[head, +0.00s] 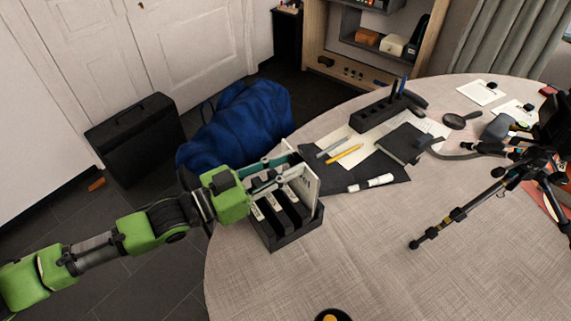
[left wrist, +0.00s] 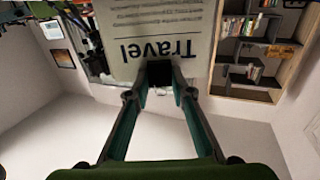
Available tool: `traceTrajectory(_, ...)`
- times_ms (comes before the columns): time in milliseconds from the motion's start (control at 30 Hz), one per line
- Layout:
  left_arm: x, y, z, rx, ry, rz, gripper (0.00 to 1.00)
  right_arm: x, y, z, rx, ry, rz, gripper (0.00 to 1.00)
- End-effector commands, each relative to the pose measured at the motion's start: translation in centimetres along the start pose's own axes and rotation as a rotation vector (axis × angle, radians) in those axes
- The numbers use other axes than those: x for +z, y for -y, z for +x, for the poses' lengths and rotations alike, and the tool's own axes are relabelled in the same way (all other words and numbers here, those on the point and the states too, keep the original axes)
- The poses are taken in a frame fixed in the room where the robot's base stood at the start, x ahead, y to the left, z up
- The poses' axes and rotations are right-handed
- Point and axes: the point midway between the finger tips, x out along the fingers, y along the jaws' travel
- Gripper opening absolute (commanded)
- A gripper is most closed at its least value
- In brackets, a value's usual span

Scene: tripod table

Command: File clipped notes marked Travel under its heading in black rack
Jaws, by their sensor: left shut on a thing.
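My left gripper (head: 284,168) is shut on the clipped notes (head: 301,190), a white upright sheaf. In the left wrist view the notes (left wrist: 150,28) show the heading "Travel" upside down. A black clip (left wrist: 160,72) sits between my left fingertips (left wrist: 160,88). The black rack (head: 285,236) stands at the table's left edge, with several slots and small white labels, too small to read. The notes stand over the rack's right side; I cannot tell whether their lower edge is inside a slot. My right gripper is not in view.
Right of the rack lie a dark mat (head: 385,184) with a white marker (head: 371,183), a yellow pencil (head: 345,155) and a black notebook (head: 408,143). A pen holder (head: 378,114) stands behind. A tripod (head: 480,197) stands at right. The table's front middle (head: 370,260) is clear.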

Motion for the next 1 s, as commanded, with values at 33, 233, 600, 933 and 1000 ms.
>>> traceTrajectory(33,0.0,0.0,0.0,0.000,-0.001,0.000,0.00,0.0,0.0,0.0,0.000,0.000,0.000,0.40)
traceTrajectory(233,0.0,0.0,0.0,0.000,-0.001,0.000,0.41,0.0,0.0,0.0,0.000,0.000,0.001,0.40)
traceTrajectory(600,0.2,0.1,-1.2,-0.002,0.004,-0.001,0.41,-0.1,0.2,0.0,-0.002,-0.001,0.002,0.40)
traceTrajectory(933,0.2,0.1,-7.8,-0.003,0.007,0.000,0.41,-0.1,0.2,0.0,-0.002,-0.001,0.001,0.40)
traceTrajectory(1000,0.2,0.0,-9.1,-0.001,0.007,-0.001,0.41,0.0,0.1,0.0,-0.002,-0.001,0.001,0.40)
